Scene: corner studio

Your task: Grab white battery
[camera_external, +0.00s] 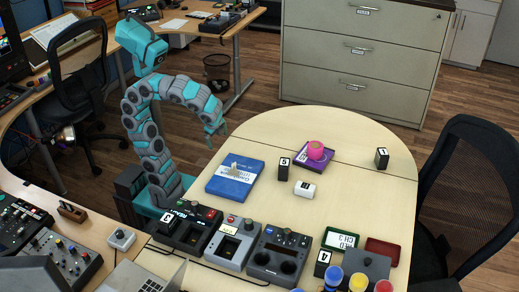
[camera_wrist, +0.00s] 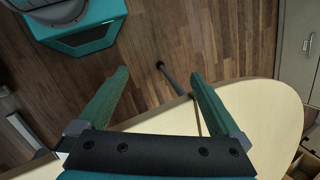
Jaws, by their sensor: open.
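A small white block with a dark label (camera_external: 304,189), which looks like the white battery, lies on the pale round-ended table (camera_external: 335,217) in the external view. It sits to the right of a blue box or book (camera_external: 228,190). My gripper (camera_external: 217,130) is raised over the table's far left edge, well apart from the white block. In the wrist view my gripper (camera_wrist: 158,75) has its green fingers spread with nothing between them. The wrist view shows floor and a bare part of the table (camera_wrist: 255,120); the white block is not in it.
Black numbered blocks (camera_external: 284,168) (camera_external: 382,158) stand near a pink round object (camera_external: 315,150) on a purple book (camera_external: 306,163). Black devices (camera_external: 278,256) and colored-lid jars (camera_external: 334,275) line the front. A black chair (camera_external: 468,190) stands at right.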

